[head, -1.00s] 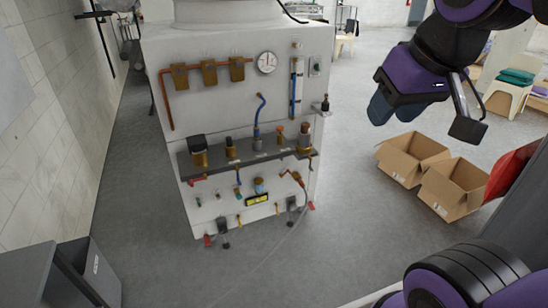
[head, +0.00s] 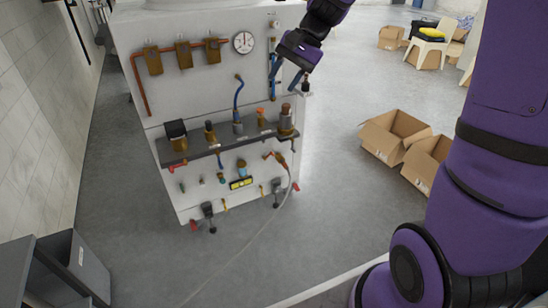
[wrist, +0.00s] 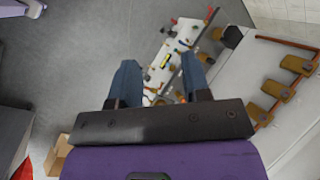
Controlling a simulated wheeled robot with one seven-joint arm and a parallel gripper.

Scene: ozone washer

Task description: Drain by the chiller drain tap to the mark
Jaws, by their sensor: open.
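The white washer panel (head: 190,95) stands left of centre in the head view, with pipes, valves and small taps. Red-handled taps sit at the lower left (head: 193,225), the lower right (head: 295,187) and below the shelf's right end (head: 268,155). I cannot tell which is the chiller drain tap. A narrow upright sight tube (head: 271,65) with blue in it is at the panel's upper right; its mark is too small to make out. My gripper (head: 284,82) is open and empty in front of the panel's right edge. The wrist view shows both blue fingers (wrist: 160,62) apart, with the panel beyond.
A grey shelf (head: 222,150) with several fittings juts from the panel. A round gauge (head: 243,42) is above it. A pale hose (head: 268,222) trails across the floor. Open cardboard boxes (head: 393,137) stand at the right, a grey bin (head: 78,262) at lower left. Floor between is clear.

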